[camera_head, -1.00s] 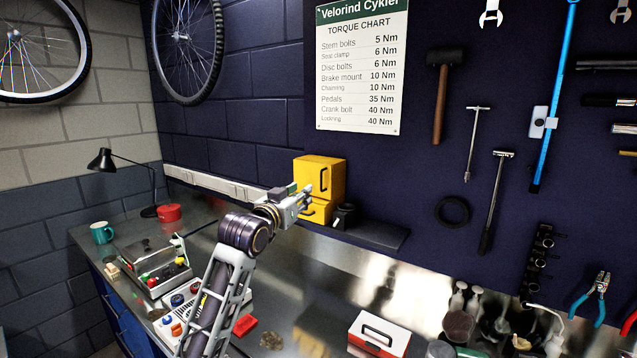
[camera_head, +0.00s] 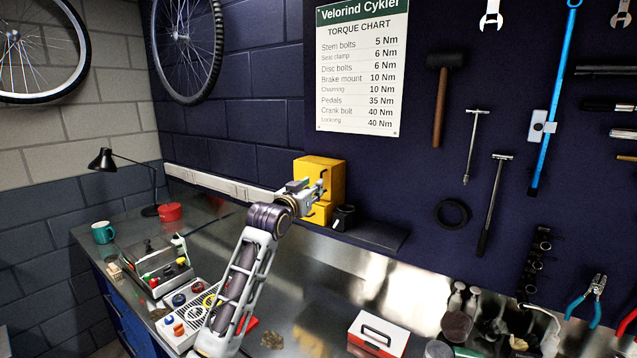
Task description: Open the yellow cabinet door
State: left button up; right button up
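The yellow cabinet (camera_head: 322,167) stands at the back of the bench against the dark wall. Its upper door looks closed, and the dark door handle is now mostly hidden behind my gripper. A lower yellow section (camera_head: 318,213) shows below my gripper. My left gripper (camera_head: 320,184) is in front of the upper door, with its fingertips over the handle area. The fingers are too small to tell whether they are open or shut, or whether they touch the handle. My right gripper is not in view.
A small black cup (camera_head: 344,217) stands close to the cabinet's right side on a dark shelf (camera_head: 380,236). A red and white box (camera_head: 378,335) sits at the front. A tray of parts (camera_head: 155,268) and a teal mug (camera_head: 103,232) are at left.

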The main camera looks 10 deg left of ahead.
pick_arm(q)
jog(key=shift+w+d+p, duration=0.2)
jog(key=shift+w, duration=0.7)
jog(key=shift+w+d+p, duration=0.2)
jog(key=shift+w, duration=0.75)
jog(key=shift+w+d+p, duration=0.2)
jog(key=shift+w, duration=0.7)
grip_shut()
